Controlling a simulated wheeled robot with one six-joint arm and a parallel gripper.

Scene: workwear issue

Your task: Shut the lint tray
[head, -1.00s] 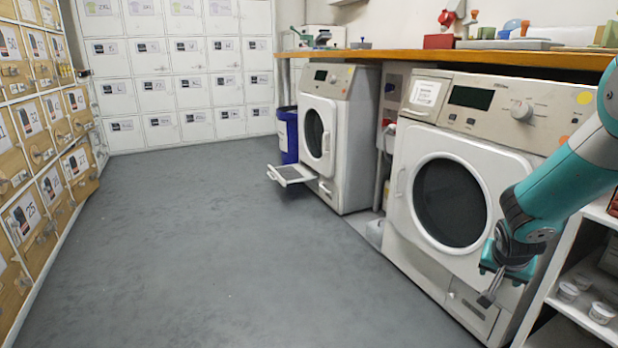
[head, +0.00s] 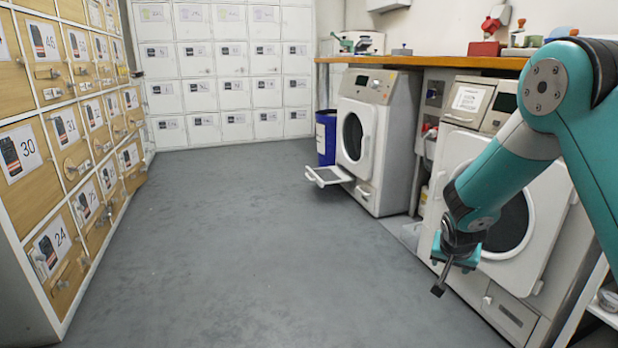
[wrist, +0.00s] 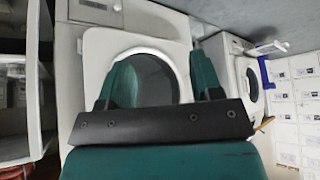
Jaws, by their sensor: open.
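The lint tray (head: 328,176) is a flat white frame with a grey panel. It sticks out at the lower left front of the far dryer (head: 385,145), low above the floor. My gripper (head: 438,290) is in front of the near dryer (head: 447,175), pointing down toward the floor. It is well to the right of the tray and nearer to me, touching nothing that I can see. In the wrist view its two fingers (wrist: 162,78) stand apart with nothing between them, with the near dryer's round door behind.
A blue bin (head: 326,138) stands just behind the tray, left of the far dryer. Wooden lockers (head: 75,150) line the left side and white lockers (head: 230,80) the back. A wooden counter (head: 430,61) runs above the dryers. The grey floor (head: 230,250) between is clear.

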